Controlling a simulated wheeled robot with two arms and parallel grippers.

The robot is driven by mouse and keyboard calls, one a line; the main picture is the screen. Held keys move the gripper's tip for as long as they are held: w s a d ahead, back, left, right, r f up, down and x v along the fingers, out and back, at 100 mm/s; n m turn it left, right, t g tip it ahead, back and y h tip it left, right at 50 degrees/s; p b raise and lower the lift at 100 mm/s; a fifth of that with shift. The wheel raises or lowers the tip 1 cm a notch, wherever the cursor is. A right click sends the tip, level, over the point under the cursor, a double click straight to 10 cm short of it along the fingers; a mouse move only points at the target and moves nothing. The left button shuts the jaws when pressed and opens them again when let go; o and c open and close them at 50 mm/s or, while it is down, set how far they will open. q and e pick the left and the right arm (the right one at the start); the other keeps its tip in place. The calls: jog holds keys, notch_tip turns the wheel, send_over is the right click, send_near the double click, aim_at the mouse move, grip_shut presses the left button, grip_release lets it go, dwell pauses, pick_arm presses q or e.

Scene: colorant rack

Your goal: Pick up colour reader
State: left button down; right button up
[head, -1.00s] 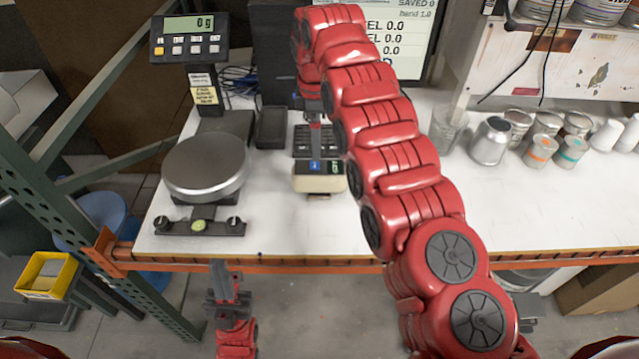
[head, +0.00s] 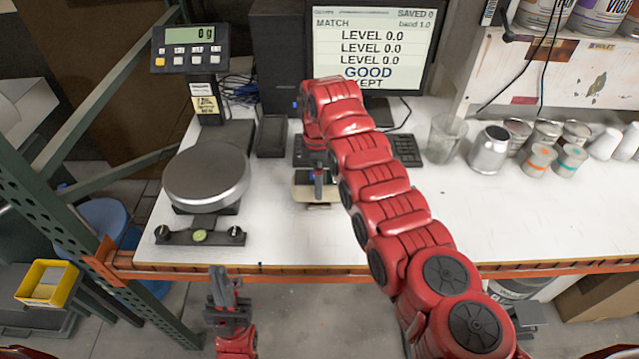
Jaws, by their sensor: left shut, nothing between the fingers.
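The colour reader (head: 311,196) is a small pale beige block with a dark top, on the white bench in front of the keyboard. My right arm comes in from the right and arches over the bench. Its gripper (head: 318,184) points down at the reader, and a grey finger covers the middle of the reader's top. I see these fingers edge-on, so their gap and any contact with the reader are hidden. My left gripper (head: 222,283) is shut and empty, pointing up in front of the bench's front edge, lower left.
A scale (head: 206,177) with a round metal pan stands left of the reader, a small dark tray (head: 271,137) behind it. A monitor (head: 380,48) reads "GOOD". Cans (head: 489,150) and a clear beaker (head: 446,138) stand on the right. The bench front right is clear.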

jog(key=shift+w+d+f, duration=0.1)
jog(key=shift+d+f, duration=0.05)
jog(key=shift+f, duration=1.6)
grip_shut()
